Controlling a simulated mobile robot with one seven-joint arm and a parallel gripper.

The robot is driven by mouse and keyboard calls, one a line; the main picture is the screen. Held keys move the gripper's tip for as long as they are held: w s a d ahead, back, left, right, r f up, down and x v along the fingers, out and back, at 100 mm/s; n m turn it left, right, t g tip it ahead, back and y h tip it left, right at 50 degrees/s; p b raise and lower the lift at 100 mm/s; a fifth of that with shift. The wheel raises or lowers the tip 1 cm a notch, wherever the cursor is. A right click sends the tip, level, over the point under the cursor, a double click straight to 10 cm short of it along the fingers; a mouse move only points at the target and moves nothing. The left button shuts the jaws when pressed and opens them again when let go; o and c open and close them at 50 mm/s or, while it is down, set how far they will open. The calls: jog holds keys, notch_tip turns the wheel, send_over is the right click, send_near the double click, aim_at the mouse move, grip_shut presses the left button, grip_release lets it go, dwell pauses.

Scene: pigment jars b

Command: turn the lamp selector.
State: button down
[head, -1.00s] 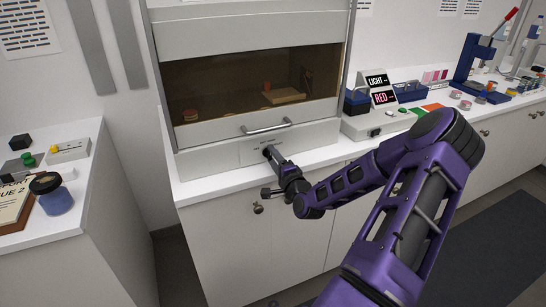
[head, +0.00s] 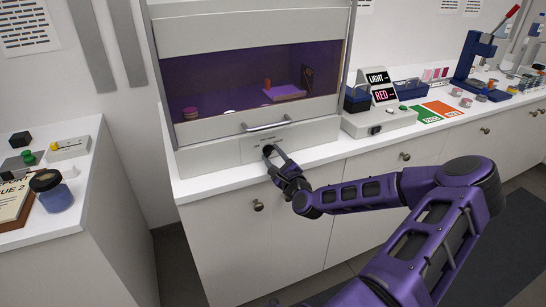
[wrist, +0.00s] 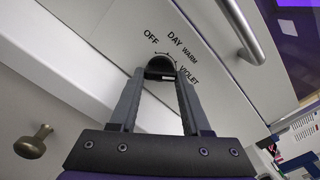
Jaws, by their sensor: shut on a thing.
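The lamp selector is a dark round knob (head: 268,149) on the lower front panel of the light cabinet (head: 216,135). In the wrist view the knob (wrist: 160,66) sits among the labels OFF, DAY, WARM and VIOLET. My gripper (wrist: 160,82) is shut on the knob, one finger on each side. In the head view my gripper (head: 275,157) reaches the panel from the front right. The cabinet interior glows violet. Which label the knob's mark points to is hard to tell.
A silver handle bar (head: 267,127) runs just above the knob. A box with LIGHT and RED signs (head: 380,120) stands right of the cabinet, with green and orange cards (head: 441,109) beside it. A side counter (head: 80,212) is at left.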

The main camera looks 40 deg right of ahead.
jog(key=shift+m, duration=0.8)
jog(key=shift+c, duration=1.8)
grip_release()
jog(key=v, duration=1.7)
jog(key=shift+s+b, duration=0.25)
jog(key=shift+b, duration=0.05)
jog(key=shift+f, duration=0.1)
